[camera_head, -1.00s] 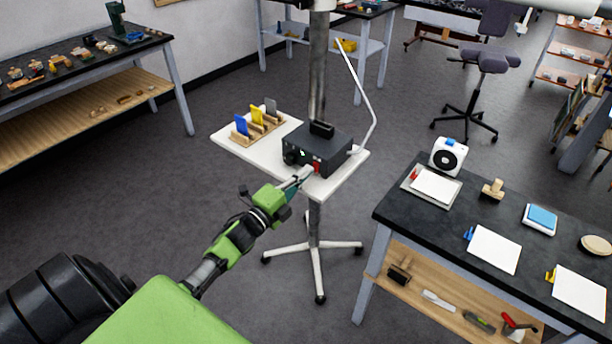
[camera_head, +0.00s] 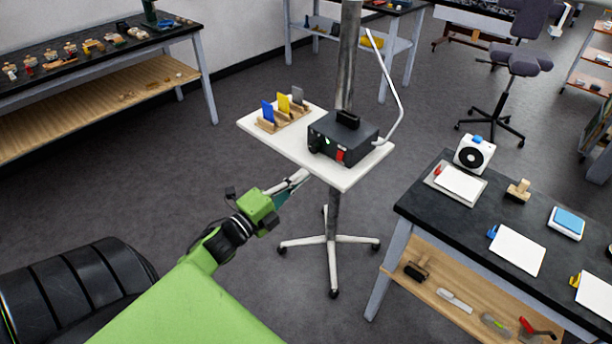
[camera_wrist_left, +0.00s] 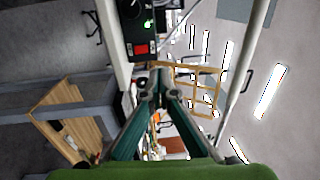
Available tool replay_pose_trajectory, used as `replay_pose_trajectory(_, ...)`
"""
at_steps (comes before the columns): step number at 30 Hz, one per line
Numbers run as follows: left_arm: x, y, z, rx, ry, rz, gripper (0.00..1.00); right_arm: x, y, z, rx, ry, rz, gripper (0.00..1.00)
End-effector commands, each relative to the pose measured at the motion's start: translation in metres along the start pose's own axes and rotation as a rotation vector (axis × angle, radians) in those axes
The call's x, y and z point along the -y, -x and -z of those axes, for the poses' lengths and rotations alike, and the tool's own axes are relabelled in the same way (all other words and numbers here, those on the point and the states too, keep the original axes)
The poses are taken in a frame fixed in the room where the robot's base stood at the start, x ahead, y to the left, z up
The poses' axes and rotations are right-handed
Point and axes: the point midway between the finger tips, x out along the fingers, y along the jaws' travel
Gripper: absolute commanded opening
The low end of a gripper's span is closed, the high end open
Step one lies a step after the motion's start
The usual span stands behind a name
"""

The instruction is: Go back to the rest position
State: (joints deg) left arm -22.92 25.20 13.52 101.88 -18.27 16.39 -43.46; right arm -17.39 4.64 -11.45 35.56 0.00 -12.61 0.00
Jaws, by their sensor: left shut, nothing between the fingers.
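My left gripper (camera_head: 300,178) is shut and empty in the head view. It is in front of the near edge of a small white stand table (camera_head: 345,176), apart from the black box on it. In the left wrist view its fingers (camera_wrist_left: 158,78) meet at their tips, with nothing between them. The black box (camera_head: 333,148) has a red switch (camera_head: 340,156) and a small green light on its front. It also shows in the left wrist view (camera_wrist_left: 141,28). My right gripper is not in view.
A rack with blue, yellow and grey cards (camera_head: 283,106) stands on the white table. A dark bench (camera_head: 425,205) with paper, a fan-like device (camera_head: 474,154) and a stamp (camera_head: 518,190) is at right. Another bench (camera_head: 110,66) is at left. Open floor lies between.

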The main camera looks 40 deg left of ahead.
Motion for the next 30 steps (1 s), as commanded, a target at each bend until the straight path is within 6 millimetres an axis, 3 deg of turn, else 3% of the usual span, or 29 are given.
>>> replay_pose_trajectory(17,0.001,0.001,0.000,0.000,0.001,0.000,0.00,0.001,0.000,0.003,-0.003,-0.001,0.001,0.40)
replay_pose_trajectory(20,-0.008,0.002,-0.002,0.009,0.018,-0.014,0.00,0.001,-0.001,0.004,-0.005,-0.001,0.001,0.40)
replay_pose_trajectory(23,-0.040,0.008,-0.007,0.044,0.086,-0.070,0.00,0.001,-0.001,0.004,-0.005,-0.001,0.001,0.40)
replay_pose_trajectory(26,-0.100,0.022,-0.012,0.109,0.210,-0.173,0.00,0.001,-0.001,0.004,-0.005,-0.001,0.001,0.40)
replay_pose_trajectory(30,-0.201,0.060,-0.008,0.231,0.419,-0.351,0.00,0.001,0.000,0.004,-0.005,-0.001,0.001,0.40)
